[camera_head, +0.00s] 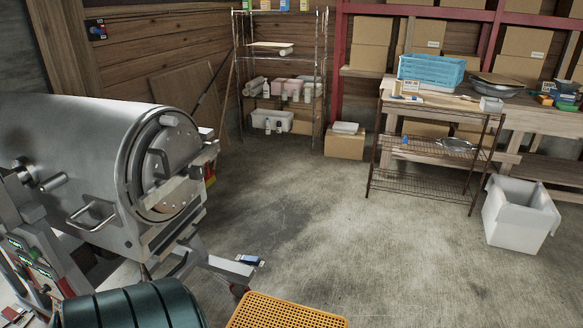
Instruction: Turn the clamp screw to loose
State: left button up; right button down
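A large horizontal metal cylinder (80,135) fills the left side. Its round end door (168,150) faces right, with a dark lever-like part and a metal crossbar (172,192) over it. A small block-like fitting (206,133) sits at the door's right edge. I cannot tell which of these fittings is the clamp screw, nor whether it is tight or loose. A T-shaped handle (48,182) and a loop handle (90,214) stick out of the cylinder's near side. Neither of my grippers can be made out.
A dark green ribbed drum (130,308) and an orange perforated crate (285,312) are at the bottom. A metal leg (228,268) juts from under the cylinder. A white bin (518,215), wire table (425,180) and shelves (283,55) stand farther off. The middle floor is clear.

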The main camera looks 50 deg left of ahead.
aim_at(196, 172)
jog(key=i+l+z, duration=0.4)
jog(key=i+z, duration=0.2)
jog(key=i+u, duration=0.15)
jog(key=i, duration=0.25)
jog(key=i+l+u, duration=0.15)
jog(key=i, duration=0.25)
jog(key=i+j+u, duration=0.1)
jog(key=i+u, duration=0.15)
jog(key=u, duration=0.15)
jog(key=i+u, duration=0.25)
jog(key=u, duration=0.15)
jog(key=i+l+u, duration=0.1)
jog(key=i+u, duration=0.25)
jog(key=i+j+u, duration=0.15)
jog(key=u, duration=0.25)
jog(key=i+u, duration=0.25)
jog(key=u, duration=0.15)
jog(key=i+j+u, duration=0.1)
jog(key=u, duration=0.25)
jog(key=i+l+u, duration=0.1)
jog(key=i+u, duration=0.7)
